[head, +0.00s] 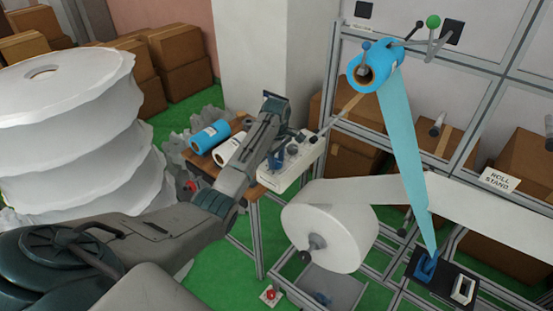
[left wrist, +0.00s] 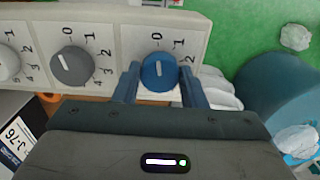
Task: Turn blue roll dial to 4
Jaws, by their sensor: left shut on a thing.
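The blue dial (left wrist: 158,72) is at the right end of a white control panel (left wrist: 110,30), with its white pointer line toward the 0 mark. The marks 1 and 2 show at its right; the higher marks are hidden by my finger. My left gripper (left wrist: 158,84) is shut on the blue dial, one finger on each side. In the head view my left gripper (head: 276,159) is at the panel (head: 306,156) on the wooden table. The blue roll (head: 372,66) hangs high on the frame, its film running down. My right gripper is not in view.
A grey dial (left wrist: 71,66) and a white dial (left wrist: 8,62) sit left of the blue one. A large white roll (head: 325,236) stands in front of the table.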

